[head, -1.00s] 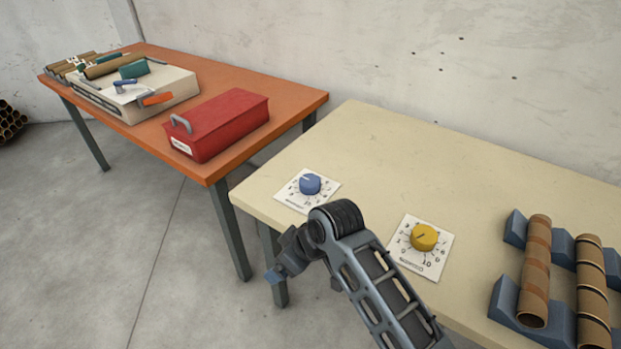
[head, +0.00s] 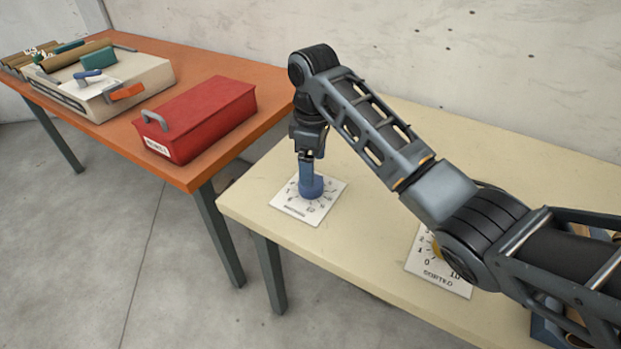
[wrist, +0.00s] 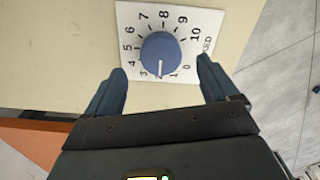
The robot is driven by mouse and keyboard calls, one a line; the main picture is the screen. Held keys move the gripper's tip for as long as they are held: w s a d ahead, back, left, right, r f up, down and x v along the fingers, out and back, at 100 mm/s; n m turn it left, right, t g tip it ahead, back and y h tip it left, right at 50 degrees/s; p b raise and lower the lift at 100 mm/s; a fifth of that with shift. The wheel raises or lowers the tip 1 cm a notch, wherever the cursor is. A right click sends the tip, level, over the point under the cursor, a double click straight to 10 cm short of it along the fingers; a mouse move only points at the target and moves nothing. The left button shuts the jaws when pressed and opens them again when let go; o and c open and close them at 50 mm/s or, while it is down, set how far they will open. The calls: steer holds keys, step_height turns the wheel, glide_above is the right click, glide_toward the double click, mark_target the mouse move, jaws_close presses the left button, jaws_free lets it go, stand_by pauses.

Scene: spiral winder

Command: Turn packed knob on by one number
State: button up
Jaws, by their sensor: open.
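The blue knob (head: 316,188) sits on a white number plate (head: 292,207) on the cream table. In the wrist view the blue knob (wrist: 158,50) has a white pointer line aimed between 1 and 3, about where 2 stands. Only the end of its plate's label, "ED", can be read there. My gripper (wrist: 162,72) is open, with one blue finger to each side of the knob's near side in the wrist view, apart from it. In the head view my gripper (head: 307,170) points down at the knob and hides part of it.
A yellow knob (head: 436,250) on a plate marked SORTED (head: 440,278) is partly behind my arm. A red box (head: 195,118) and a cream machine (head: 105,88) stand on the orange table (head: 215,157). The cream table (head: 255,190) is clear around the blue knob's plate.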

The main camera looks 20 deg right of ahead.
mark_target(316, 191)
steer(key=shift+f, duration=3)
steer(key=c, duration=1.1)
